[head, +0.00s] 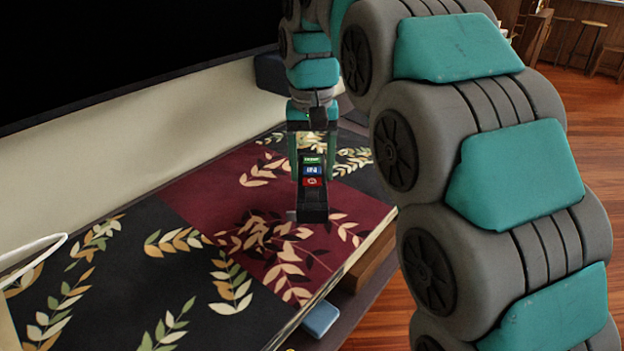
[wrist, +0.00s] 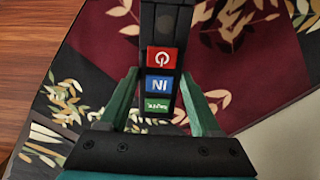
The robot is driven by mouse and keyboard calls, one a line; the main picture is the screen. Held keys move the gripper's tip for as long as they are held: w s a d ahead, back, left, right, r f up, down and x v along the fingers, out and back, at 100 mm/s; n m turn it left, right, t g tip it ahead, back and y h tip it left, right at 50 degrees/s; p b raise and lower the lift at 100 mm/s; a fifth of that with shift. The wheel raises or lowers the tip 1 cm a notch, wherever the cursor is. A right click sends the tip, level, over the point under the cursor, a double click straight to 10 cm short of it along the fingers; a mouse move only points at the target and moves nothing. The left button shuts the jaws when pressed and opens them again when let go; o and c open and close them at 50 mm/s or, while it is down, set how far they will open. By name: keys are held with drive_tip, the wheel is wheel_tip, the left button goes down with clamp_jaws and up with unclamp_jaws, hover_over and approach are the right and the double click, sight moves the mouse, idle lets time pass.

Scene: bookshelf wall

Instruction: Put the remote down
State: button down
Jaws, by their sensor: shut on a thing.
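The remote (head: 312,190) is a dark slab with green, blue and red buttons. My gripper (head: 312,160) is shut on it, with a finger on each side. In the head view the remote hangs upright over the leaf-patterned surface, and I cannot tell exactly how far its lower end is above it. In the wrist view the remote (wrist: 163,70) sticks out from between the fingers of my gripper (wrist: 162,105), with its buttons facing the camera.
A leaf-patterned surface (head: 200,205) in black and dark red lies below, clear around the remote. A large dark screen (head: 130,50) stands behind it. A white curved object (head: 35,255) is at the left edge. A small blue block (head: 321,319) is by the front edge.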

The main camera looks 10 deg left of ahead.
sight(312, 173)
drive_tip(key=shift+f, duration=1.75)
drive_tip(key=shift+f, duration=0.15)
drive_tip(key=shift+c, duration=0.5)
unclamp_jaws()
drive_tip(key=shift+r, duration=3.9)
